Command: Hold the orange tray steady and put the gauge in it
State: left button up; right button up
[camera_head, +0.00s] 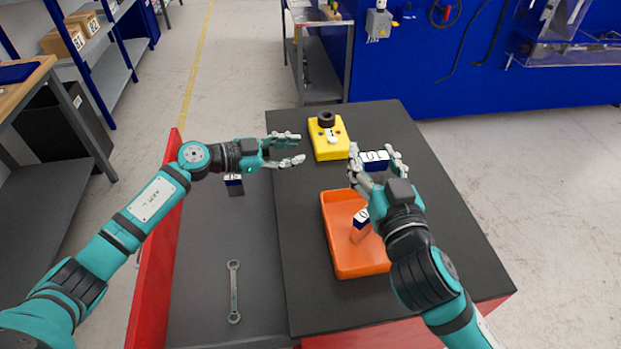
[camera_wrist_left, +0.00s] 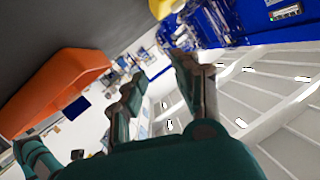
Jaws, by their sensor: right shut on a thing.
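The orange tray (camera_head: 345,262) sits on the dark tabletop, with a dark blue block with a white marked face (camera_head: 361,220) tilted inside it. My right gripper (camera_head: 372,166) is shut on a similar blue-and-white block (camera_head: 376,158) above the table, beyond the tray's far end. My left gripper (camera_head: 294,148) is open and empty, left of the yellow device (camera_head: 330,146) and apart from the tray. The left wrist view shows its spread fingers (camera_wrist_left: 163,85) and the tray (camera_wrist_left: 62,80). My right arm hides the tray's right side. I cannot tell which item is called the gauge.
The yellow device bears a black ring and a white part. An open grey drawer with a red front (camera_head: 155,255) holds a wrench (camera_head: 234,290); another blue-and-white block (camera_head: 234,184) shows below my left wrist. The tabletop left of the tray is clear.

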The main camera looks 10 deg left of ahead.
aim_at(338, 208)
pick_arm(q)
jog(key=s+d+g, duration=0.1)
jog(key=s+d, duration=0.1)
jog(key=s+d+f+g, duration=0.1)
jog(key=d, duration=0.1)
jog(key=s+d+f+n+g, duration=0.1)
jog(key=s+d+g, duration=0.1)
jog(key=shift+s+d, duration=0.15)
jog(key=shift+s, duration=0.2)
jog(key=x, duration=1.1)
jog(key=shift+w+d+f, duration=0.1)
jog(key=shift+d+f, duration=0.15)
jog(key=shift+d, duration=0.05)
jog(key=shift+c, duration=0.3)
grip_shut()
